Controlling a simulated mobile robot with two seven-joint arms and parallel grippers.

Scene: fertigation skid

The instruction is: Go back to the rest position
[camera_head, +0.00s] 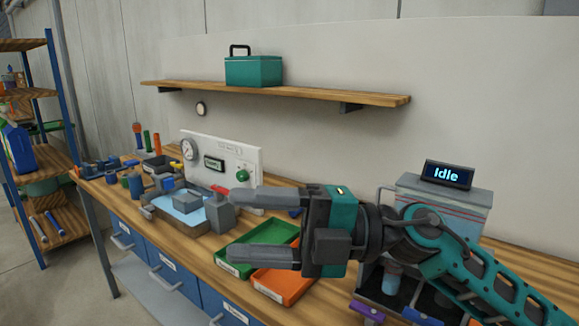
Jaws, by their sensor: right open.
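My right gripper (268,228) is open and empty. It points left and hangs above the workbench (210,246), in front of the green tray and the orange tray. My right arm comes in from the lower right and hides part of the machine with the display. My left gripper does not show.
A green tray (233,268) and an orange tray (282,292) lie under my gripper. A white gauge panel (228,153) and a water basin (165,214) stand left. A shelf (330,95) holds a teal case (254,71).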

